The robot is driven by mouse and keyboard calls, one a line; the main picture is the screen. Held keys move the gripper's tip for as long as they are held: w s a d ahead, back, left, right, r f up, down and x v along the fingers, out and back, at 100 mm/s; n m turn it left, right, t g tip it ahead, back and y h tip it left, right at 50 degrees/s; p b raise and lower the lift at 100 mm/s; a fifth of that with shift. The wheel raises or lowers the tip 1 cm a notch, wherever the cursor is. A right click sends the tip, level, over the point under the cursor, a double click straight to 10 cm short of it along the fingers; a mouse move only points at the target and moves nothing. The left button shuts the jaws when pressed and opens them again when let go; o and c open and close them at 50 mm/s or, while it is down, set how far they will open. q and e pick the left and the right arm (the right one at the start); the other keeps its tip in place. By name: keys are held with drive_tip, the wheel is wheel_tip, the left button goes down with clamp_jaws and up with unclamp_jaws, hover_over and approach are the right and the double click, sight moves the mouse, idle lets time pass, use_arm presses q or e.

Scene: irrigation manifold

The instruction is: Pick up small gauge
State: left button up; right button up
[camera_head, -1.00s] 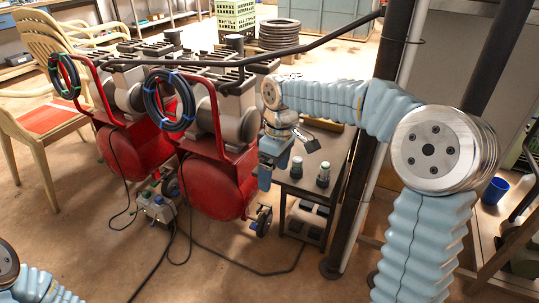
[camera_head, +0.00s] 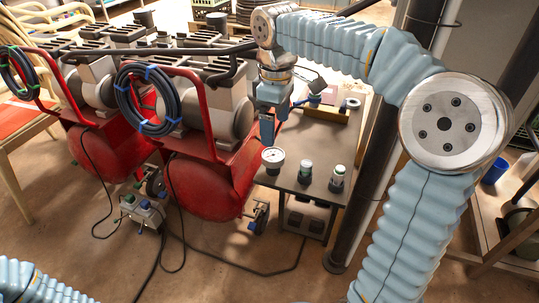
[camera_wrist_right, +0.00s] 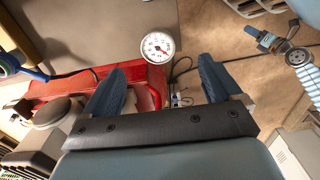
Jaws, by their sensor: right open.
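The small gauge (camera_head: 272,158) has a round white dial and stands at the near left corner of a small grey table (camera_head: 312,160). In the right wrist view the gauge (camera_wrist_right: 157,47) shows its dial, ahead of and between the fingers. My right gripper (camera_head: 268,130) is just above and behind the gauge, apart from it. In the wrist view my right gripper (camera_wrist_right: 162,85) is open, with nothing between its blue fingers.
Two dark-and-light capped cylinders (camera_head: 305,171) (camera_head: 338,178) stand right of the gauge. A tray with tools (camera_head: 325,112) lies at the table's back. A red compressor (camera_head: 205,183) with a coiled blue hose (camera_head: 150,98) stands close left. A dark post (camera_head: 365,170) rises at the right.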

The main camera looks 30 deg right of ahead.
sight(273, 154)
drive_tip(key=f, duration=0.7)
drive_tip(key=f+b, duration=0.1)
drive_tip(key=f, duration=0.2)
drive_tip(key=shift+w+f, duration=0.35)
drive_tip(key=shift+w, duration=0.05)
drive_tip(key=shift+c, duration=0.4)
drive_tip(key=c, duration=1)
drive_tip(key=shift+c, duration=0.2)
